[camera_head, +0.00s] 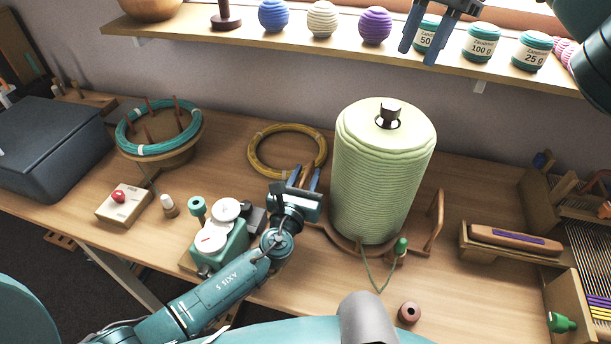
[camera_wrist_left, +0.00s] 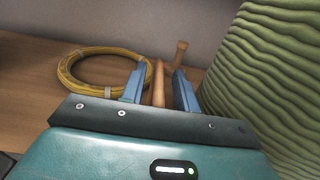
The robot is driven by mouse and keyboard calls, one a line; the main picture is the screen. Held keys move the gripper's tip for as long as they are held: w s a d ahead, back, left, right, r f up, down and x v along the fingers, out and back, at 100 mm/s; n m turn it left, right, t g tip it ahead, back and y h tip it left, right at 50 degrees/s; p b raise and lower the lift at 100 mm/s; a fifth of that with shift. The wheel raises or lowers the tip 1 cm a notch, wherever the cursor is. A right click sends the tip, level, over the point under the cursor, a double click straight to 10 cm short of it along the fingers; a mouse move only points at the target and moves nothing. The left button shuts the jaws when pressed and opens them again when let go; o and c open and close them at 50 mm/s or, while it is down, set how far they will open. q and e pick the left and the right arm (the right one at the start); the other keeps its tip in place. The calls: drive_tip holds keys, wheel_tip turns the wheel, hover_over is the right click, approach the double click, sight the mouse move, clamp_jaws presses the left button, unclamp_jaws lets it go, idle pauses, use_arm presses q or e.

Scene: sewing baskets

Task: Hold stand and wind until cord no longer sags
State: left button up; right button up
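A large spool of pale green cord (camera_head: 378,185) stands upright on a wooden stand (camera_head: 345,243), with a dark knob (camera_head: 390,114) on top. A loose length of green cord (camera_head: 372,280) sags in a V below the spool, rising to a small green piece (camera_head: 401,246). My left gripper (camera_head: 304,178) is at the spool's left side. In the left wrist view its blue fingers (camera_wrist_left: 160,80) stand on either side of a wooden bar (camera_wrist_left: 158,92), with small gaps visible. My right gripper (camera_head: 419,54) is open and empty in front of the shelf, above the spool.
A yellow coil (camera_head: 252,155) lies behind my left gripper. A teal ring on a round stand (camera_head: 160,155), a red-button box (camera_head: 124,204) and a winder (camera_head: 220,245) are left. A wooden rest (camera_head: 512,248) and a brown ring (camera_head: 409,312) are right.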

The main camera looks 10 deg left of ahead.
use_arm(q)
clamp_jaws()
idle(1.2)
